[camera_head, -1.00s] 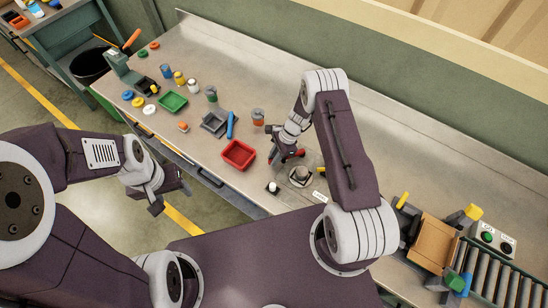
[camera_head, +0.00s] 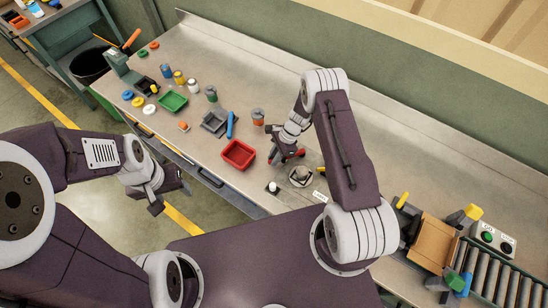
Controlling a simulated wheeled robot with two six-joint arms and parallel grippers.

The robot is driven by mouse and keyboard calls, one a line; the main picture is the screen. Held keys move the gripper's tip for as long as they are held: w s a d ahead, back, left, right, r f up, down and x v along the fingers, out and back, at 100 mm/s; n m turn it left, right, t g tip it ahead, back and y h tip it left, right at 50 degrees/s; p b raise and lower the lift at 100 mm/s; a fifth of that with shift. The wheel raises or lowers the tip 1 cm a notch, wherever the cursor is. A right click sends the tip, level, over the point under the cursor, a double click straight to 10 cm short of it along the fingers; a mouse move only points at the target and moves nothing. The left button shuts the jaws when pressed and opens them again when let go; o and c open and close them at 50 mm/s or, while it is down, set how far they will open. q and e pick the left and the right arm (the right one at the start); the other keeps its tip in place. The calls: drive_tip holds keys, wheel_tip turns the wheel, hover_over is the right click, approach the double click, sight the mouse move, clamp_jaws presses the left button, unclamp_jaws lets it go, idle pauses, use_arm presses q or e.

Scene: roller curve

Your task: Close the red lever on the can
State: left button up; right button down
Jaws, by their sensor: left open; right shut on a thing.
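My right gripper (camera_head: 281,157) reaches down to the bench to the right of the red tray. It is shut on a small red part (camera_head: 299,153), which looks like the red lever; the gripper and wrist hide much of it. I cannot make out the can's body under the gripper. A round metal piece (camera_head: 301,175) sits on the bench just in front of the gripper. My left gripper (camera_head: 171,195) is open and empty over the floor, left of the bench's front edge.
The red tray (camera_head: 238,154) is close to the left of my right gripper. A small white-topped item (camera_head: 273,187) is near the front edge. A conveyor (camera_head: 499,284) is at right.

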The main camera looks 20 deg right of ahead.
idle(0.6)
drive_tip(key=shift+s+d+n+g+b, duration=0.15)
drive_tip(key=shift+s+n+g+b, duration=0.15)
drive_tip(key=shift+s+n+b, duration=0.4)
drive_tip(key=shift+s+d+n+g, duration=0.25)
drive_tip(key=shift+s+n+g, duration=0.05)
drive_tip(key=shift+s+n, duration=0.6)
drive_tip(key=s+n, duration=0.1)
drive_tip(key=s+d+n+h+b, duration=0.1)
drive_tip(key=shift+s+d+n+g, duration=0.1)
drive_tip(key=shift+s+n+g, duration=0.05)
drive_tip(key=shift+n+g, duration=0.2)
drive_tip(key=shift+s+d+n+g+b, duration=0.25)
drive_tip(key=shift+s+d+n+b, duration=0.25)
drive_tip(key=shift+s+n, duration=0.15)
drive_tip(key=c, duration=1.3)
unclamp_jaws()
drive_tip(key=shift+s, duration=0.1)
